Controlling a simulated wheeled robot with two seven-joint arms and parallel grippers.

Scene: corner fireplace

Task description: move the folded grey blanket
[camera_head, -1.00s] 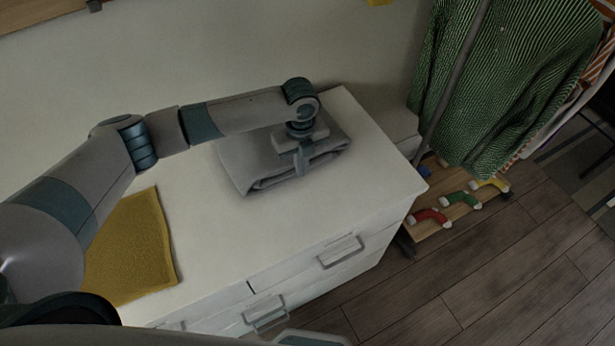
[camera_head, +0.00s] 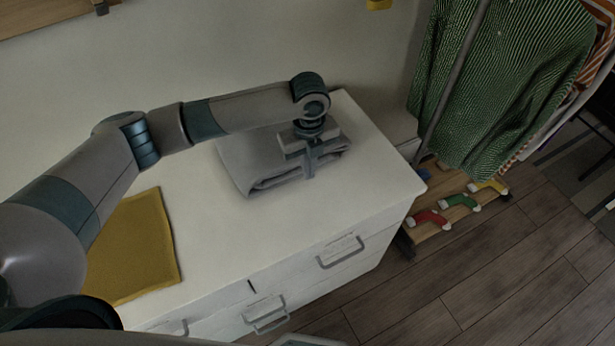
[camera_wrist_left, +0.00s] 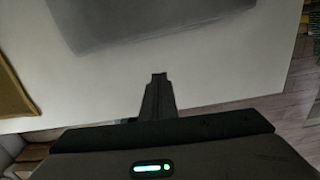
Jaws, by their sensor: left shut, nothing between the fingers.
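The folded grey blanket (camera_head: 250,165) lies flat on the white dresser top (camera_head: 215,230), with its folded layers along its front edge. It also shows at the top of the left wrist view (camera_wrist_left: 130,22). My left gripper (camera_head: 309,174) points down over the right part of the blanket's front side and hides some of it in the head view. In the left wrist view its fingers (camera_wrist_left: 158,77) are together and empty, with bare white top showing between their tips and the blanket. I cannot tell their height above the surface. My right gripper is not in view.
A mustard cloth (camera_head: 140,250) lies on the dresser's left part. Drawer handles (camera_head: 340,251) stick out at the front. A green knit garment (camera_head: 500,80) hangs at the right, above a low wooden rack (camera_head: 430,233) with coloured pieces. The dresser's front right top is clear.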

